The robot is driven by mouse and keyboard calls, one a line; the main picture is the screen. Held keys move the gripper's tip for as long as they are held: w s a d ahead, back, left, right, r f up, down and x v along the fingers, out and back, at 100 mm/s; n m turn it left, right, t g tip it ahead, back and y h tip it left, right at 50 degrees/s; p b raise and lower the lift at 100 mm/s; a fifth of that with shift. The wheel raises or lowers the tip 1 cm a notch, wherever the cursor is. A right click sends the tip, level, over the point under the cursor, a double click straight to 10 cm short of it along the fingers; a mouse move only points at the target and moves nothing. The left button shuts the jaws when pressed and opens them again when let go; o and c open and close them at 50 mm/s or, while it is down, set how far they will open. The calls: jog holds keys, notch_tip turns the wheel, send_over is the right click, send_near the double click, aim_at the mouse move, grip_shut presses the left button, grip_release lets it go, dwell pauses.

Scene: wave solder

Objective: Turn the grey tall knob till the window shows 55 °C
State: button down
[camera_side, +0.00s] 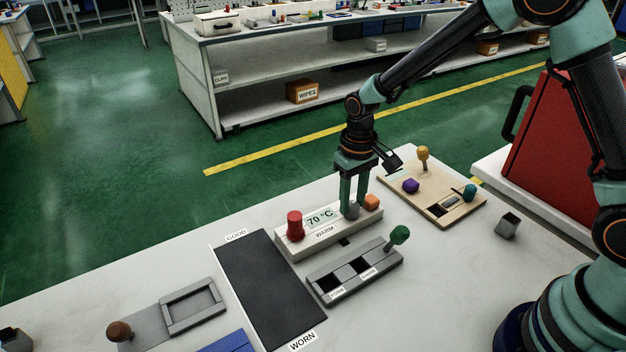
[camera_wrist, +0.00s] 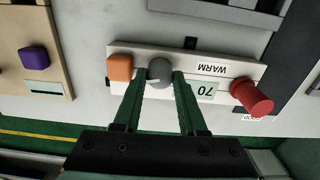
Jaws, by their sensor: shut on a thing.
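The grey knob (camera_side: 352,212) stands on a pale panel (camera_side: 325,239) labelled WARM, to the right of the window (camera_side: 320,217), which reads 70 °C. My gripper (camera_side: 353,206) points down from above and is shut on the grey knob. In the wrist view, the two green fingers (camera_wrist: 160,82) sit on either side of the grey knob (camera_wrist: 159,71), and the window (camera_wrist: 207,90) shows 70 upside down. A white mark shows on the knob there.
On the same panel, a red knob (camera_side: 295,225) stands left of the window and an orange block (camera_side: 371,202) right of my gripper. A grey panel with a green knob (camera_side: 399,234) lies in front. A wooden board (camera_side: 440,210) with purple, yellow and teal knobs lies behind right.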

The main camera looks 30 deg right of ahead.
aim_at(352, 203)
jog(key=n, duration=1)
jog(key=shift+r, duration=0.1)
jog(key=shift+n, duration=0.4)
jog(key=c, duration=0.8)
grip_release()
jog(key=shift+o, duration=0.2)
notch_tip(352, 203, up, 12)
